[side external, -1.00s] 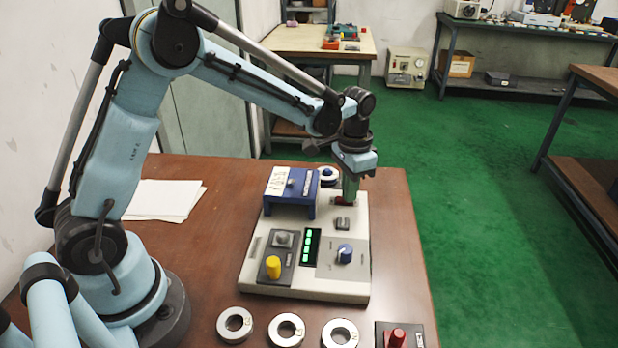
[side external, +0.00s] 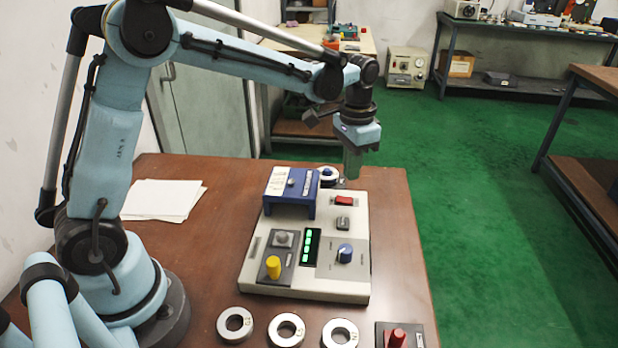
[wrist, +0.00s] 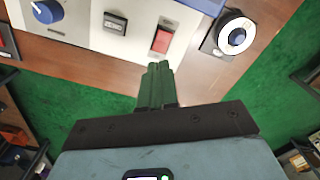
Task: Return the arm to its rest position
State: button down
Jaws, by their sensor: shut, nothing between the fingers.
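My gripper (side external: 352,165) is in the air above the far right part of the control box (side external: 260,278), apart from it. Its green fingers are shut together with nothing between them; they also show in the wrist view (wrist: 158,70). The red rocker switch (side external: 344,201) on the box shows uncovered below the fingers. In the wrist view the red switch (wrist: 161,41) lies just beyond the fingertips. My arm reaches over the table from the left.
Three bearing rings (side external: 286,316) lie along the table's front. A red-knobbed block (side external: 397,336) is at front right. A ring on a dark fixture (side external: 328,174) stands behind the box. The blue cover (side external: 291,205) rises from the box. Paper sheets (side external: 165,200) lie at left.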

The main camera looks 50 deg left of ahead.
jog(key=shift+r, duration=0.55)
jog(key=s+r+n+t, duration=0.3)
jog(key=s+t, duration=0.4)
jog(key=s, duration=0.9)
jog(key=shift+a+r, duration=0.15)
jog(key=shift+a, duration=0.3)
